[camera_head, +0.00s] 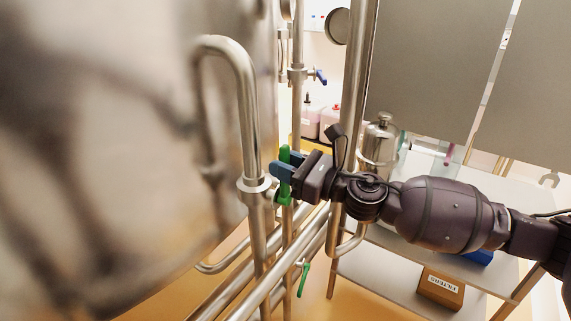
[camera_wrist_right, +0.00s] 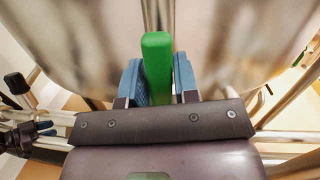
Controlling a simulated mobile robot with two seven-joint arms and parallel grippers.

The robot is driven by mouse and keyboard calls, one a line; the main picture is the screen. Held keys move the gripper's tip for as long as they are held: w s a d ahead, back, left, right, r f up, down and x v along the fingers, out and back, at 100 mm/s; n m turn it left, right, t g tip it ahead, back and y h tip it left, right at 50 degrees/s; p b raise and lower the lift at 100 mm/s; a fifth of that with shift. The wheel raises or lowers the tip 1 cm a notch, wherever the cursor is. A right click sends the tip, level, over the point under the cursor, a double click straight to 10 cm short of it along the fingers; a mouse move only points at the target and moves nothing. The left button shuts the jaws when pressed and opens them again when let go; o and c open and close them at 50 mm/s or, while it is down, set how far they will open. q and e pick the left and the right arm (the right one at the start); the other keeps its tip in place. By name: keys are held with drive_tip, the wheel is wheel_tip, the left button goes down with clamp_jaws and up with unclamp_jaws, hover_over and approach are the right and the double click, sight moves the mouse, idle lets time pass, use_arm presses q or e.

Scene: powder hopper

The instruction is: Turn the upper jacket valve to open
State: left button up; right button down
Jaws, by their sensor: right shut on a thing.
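The upper jacket valve has a green lever handle (camera_head: 284,180) on the pipework beside the large steel vessel (camera_head: 120,130). The handle stands roughly upright in the head view. My right gripper (camera_head: 282,172) is shut on this handle, with its blue fingers on either side of it. In the right wrist view the green handle (camera_wrist_right: 157,68) sits between the two blue finger pads (camera_wrist_right: 158,82). The valve body is partly hidden behind the gripper.
A second green lever (camera_head: 303,279) hangs on the pipes lower down. A blue-handled valve (camera_head: 320,76) sits higher up. A vertical steel pipe (camera_head: 354,85) stands close to my right wrist. A shelf (camera_head: 395,272) at right holds a brown box (camera_head: 441,288).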

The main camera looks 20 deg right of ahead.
drive_tip(key=shift+s+a+f, duration=0.25)
drive_tip(key=shift+s+a, duration=0.15)
drive_tip(key=c, duration=1.3)
unclamp_jaws()
drive_tip(key=o, duration=0.3)
drive_tip(key=shift+s+a+r, duration=0.15)
drive_tip(key=shift+s+a, duration=0.05)
drive_tip(key=shift+o, duration=0.2)
drive_tip(key=shift+w+d, duration=0.1)
drive_tip(key=shift+r, duration=0.1)
drive_tip(key=b+v, duration=0.3)
drive_tip(key=v, duration=0.8)
drive_tip(key=shift+w, duration=0.15)
drive_tip(key=shift+d, duration=0.1)
